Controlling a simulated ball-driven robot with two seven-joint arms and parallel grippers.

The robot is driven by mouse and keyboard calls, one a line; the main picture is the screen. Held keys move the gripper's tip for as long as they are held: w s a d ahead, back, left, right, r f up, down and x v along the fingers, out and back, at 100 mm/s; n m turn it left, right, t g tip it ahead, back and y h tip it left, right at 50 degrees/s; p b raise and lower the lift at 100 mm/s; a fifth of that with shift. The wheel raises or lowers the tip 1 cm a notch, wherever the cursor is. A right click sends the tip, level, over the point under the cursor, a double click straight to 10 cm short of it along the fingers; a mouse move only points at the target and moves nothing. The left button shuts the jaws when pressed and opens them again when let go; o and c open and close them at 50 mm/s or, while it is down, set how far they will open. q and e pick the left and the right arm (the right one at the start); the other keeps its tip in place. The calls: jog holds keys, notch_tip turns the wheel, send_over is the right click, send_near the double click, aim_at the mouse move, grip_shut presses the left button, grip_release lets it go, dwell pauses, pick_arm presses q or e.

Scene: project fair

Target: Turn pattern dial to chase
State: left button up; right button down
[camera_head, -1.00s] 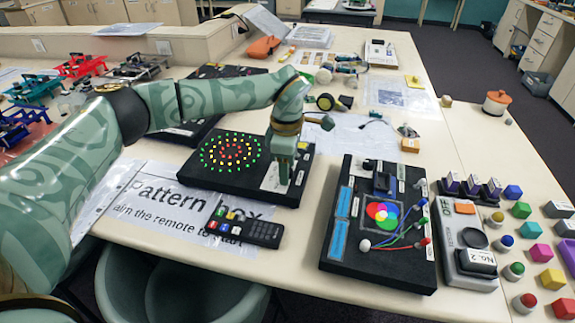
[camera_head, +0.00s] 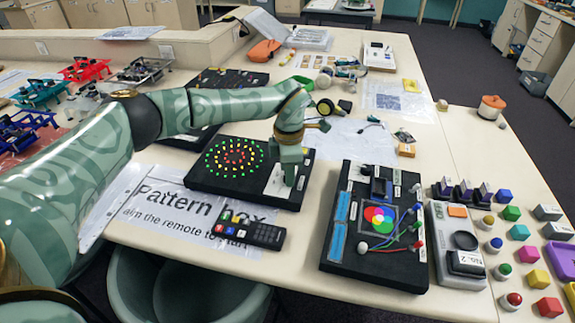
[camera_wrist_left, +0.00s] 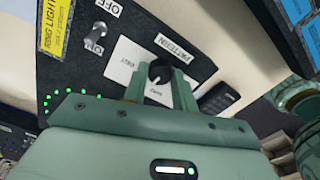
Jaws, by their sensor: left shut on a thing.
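The pattern box (camera_head: 247,188) is a black box on the table, with rings of red, yellow and green lights (camera_head: 235,157) lit on its left part. My left gripper (camera_head: 289,180) points down onto the pale panel at the box's right end and hides the dial in the head view. In the left wrist view, the dark round dial (camera_wrist_left: 159,70) sits on the white panel (camera_wrist_left: 135,64) beside the PATTERN label (camera_wrist_left: 176,52). The left fingers (camera_wrist_left: 158,90) are shut on the dial, one on each side. The dial's pointer direction is unclear. My right gripper is out of view.
A toggle switch (camera_wrist_left: 97,36) stands near the dial. A remote (camera_head: 250,231) lies in front of the box on a printed sheet (camera_head: 160,205). A black colour-mixing box (camera_head: 345,258) stands to the right, with several coloured buttons and blocks beyond.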

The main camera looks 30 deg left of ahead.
pick_arm(q)
jog(key=n+p, duration=0.2)
jog(key=n, duration=0.1)
jog(key=shift+r+p, duration=0.25)
jog(key=shift+p, duration=0.05)
jog(key=shift+f+n+p, duration=0.1)
jog(key=shift+n+p, duration=0.6)
jog(key=shift+n, duration=0.5)
jog(key=shift+f, duration=0.1)
jog(key=o, duration=1)
notch_tip(320, 180, up, 16)
jog(key=p, duration=0.2)
jog(key=shift+r, duration=0.2)
jog(key=shift+f, duration=0.1)
